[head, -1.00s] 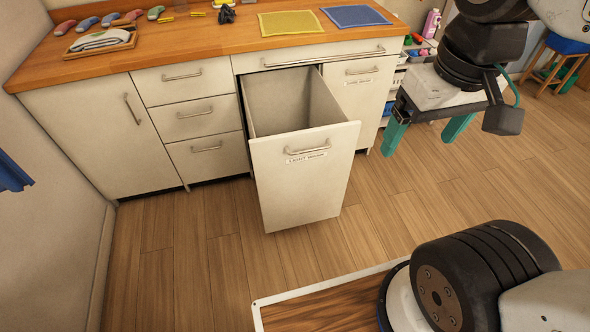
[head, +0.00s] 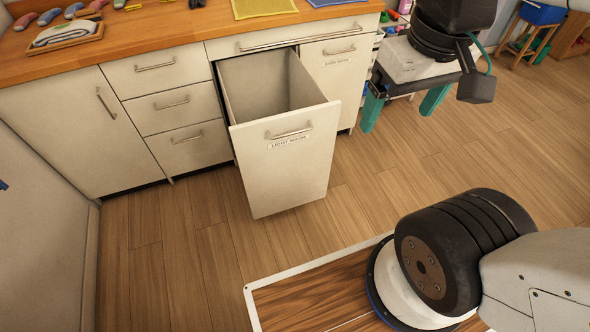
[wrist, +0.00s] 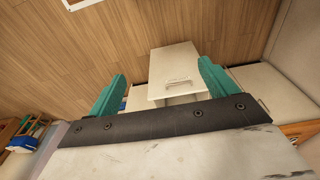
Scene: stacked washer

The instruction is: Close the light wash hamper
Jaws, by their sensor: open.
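The light wash hamper (head: 285,165) is a white pull-out bin under the wooden counter, standing pulled well out with its inside empty as far as I can see. Its front has a metal bar handle (head: 289,134) and a label reading "LIGHT WASH". In the wrist view the hamper front (wrist: 174,60) shows beyond and between my fingers. My gripper (head: 404,112) has teal fingers, is open and empty, and hangs to the right of the hamper, apart from it. It also shows in the wrist view (wrist: 160,92).
A second labelled front (head: 335,75) is shut to the right of the hamper. Shut drawers (head: 172,108) and a cabinet door (head: 75,125) are on the left. The counter (head: 150,35) holds a tray and cloths.

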